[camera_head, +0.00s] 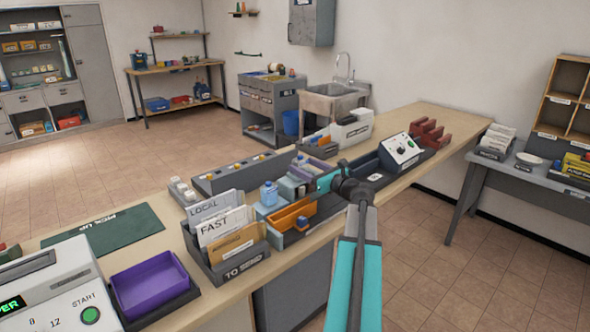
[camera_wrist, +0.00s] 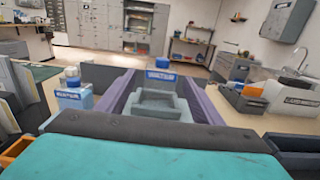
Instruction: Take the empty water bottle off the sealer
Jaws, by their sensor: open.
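A small light-blue bottle (camera_head: 269,197) with a darker cap stands upright among the trays in the middle of the long counter. I cannot tell for sure which thing is the sealer or what the bottle's base rests on. My gripper (camera_head: 322,183) is above the counter, to the right of the bottle and apart from it. It is open and holds nothing that I can see.
An orange tray (camera_head: 289,216) and a "TO SEND" holder (camera_head: 237,250) of envelopes stand close by the bottle. A purple tray (camera_head: 148,284) is near left.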

